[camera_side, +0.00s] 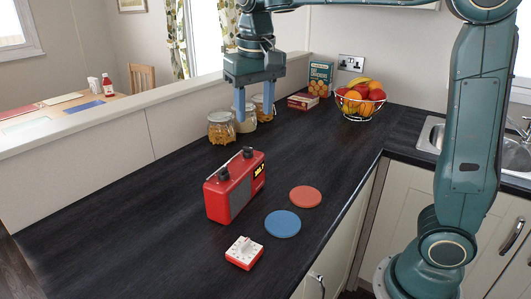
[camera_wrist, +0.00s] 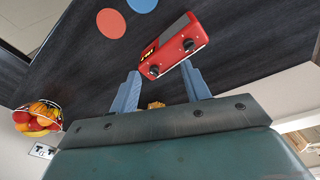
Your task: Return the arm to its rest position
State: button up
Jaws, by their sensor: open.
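My gripper (camera_side: 254,101) is above the dark worktop (camera_side: 120,215), in front of the glass jars, pointing down. Its two blue-grey fingers are apart and nothing is between them in the side view. In the wrist view my gripper (camera_wrist: 163,92) also shows open, with the red radio (camera_wrist: 176,44) visible beyond the fingertips. In the side view the red radio (camera_side: 236,186) stands upright on the worktop, lower than the gripper and apart from it. My arm reaches in from the right.
A red-and-white timer (camera_side: 244,252), blue disc (camera_side: 283,223) and red disc (camera_side: 305,196) lie on the worktop. Jars (camera_side: 221,128) stand by the low ledge. A fruit bowl (camera_side: 359,105), carton (camera_side: 320,77) and small box (camera_side: 303,101) are at the back. The left worktop is clear.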

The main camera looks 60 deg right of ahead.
jog(key=s+f+n+t, duration=0.2)
jog(key=s+f, duration=0.1)
jog(key=s, duration=0.7)
jog(key=s+d+f+n+t+y, duration=0.1)
jog(key=s+f+n+t, duration=0.1)
jog(key=s, duration=0.9)
jog(key=shift+d+f, duration=0.3)
jog(key=shift+f, duration=0.6)
